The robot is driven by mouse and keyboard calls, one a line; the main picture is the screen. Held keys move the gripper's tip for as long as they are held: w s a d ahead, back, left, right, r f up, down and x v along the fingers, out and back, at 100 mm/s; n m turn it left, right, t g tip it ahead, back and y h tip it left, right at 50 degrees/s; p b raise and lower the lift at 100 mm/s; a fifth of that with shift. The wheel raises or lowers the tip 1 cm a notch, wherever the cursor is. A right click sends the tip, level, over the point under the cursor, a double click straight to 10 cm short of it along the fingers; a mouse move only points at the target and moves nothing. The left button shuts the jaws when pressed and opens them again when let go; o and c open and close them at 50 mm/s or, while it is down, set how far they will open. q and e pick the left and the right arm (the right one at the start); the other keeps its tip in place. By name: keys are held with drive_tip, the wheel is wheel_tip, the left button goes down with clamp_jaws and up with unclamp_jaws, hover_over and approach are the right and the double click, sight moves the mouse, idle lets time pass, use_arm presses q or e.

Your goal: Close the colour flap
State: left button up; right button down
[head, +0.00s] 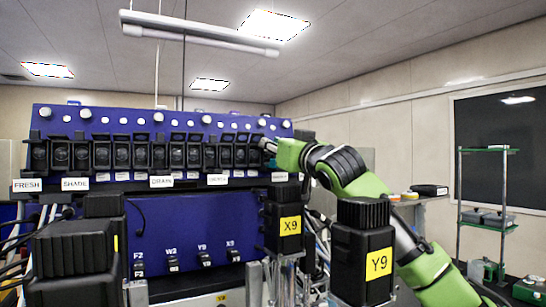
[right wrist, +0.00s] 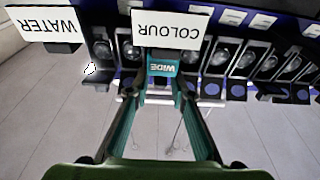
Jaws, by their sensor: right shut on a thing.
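My right arm reaches in from the right in the head view, and its gripper (head: 268,146) is at the right end of the row of dark flaps. In the right wrist view the gripper (right wrist: 160,84) has both fingers closed in on a small part marked "WIDE", right by the white COLOUR label (right wrist: 172,29), which appears upside down. This part appears to belong to the colour flap (right wrist: 163,66). The fingers hide much of the flap, and I cannot tell its exact angle. My left gripper is not in view.
A WATER label (right wrist: 46,23) is beside the COLOUR one. More dark flaps (right wrist: 218,57) line the blue panel (head: 150,118). Black blocks marked X9 (head: 284,193) and Y9 (head: 362,212) stand in front, near my right arm. A shelf rack (head: 486,150) stands at right.

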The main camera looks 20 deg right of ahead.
idle(0.4)
drive_tip(key=c, duration=2.1)
unclamp_jaws()
drive_tip(key=shift+s+d+f, duration=0.1)
drive_tip(key=shift+s, duration=0.25)
drive_tip(key=v, duration=0.4)
drive_tip(key=r+v, duration=0.1)
drive_tip(key=v, duration=0.3)
drive_tip(key=r+v, duration=0.1)
drive_tip(key=v, duration=0.3)
drive_tip(key=shift+s+d+r, duration=0.1)
drive_tip(key=shift+s+r, duration=0.1)
drive_tip(key=shift+s, duration=0.2)
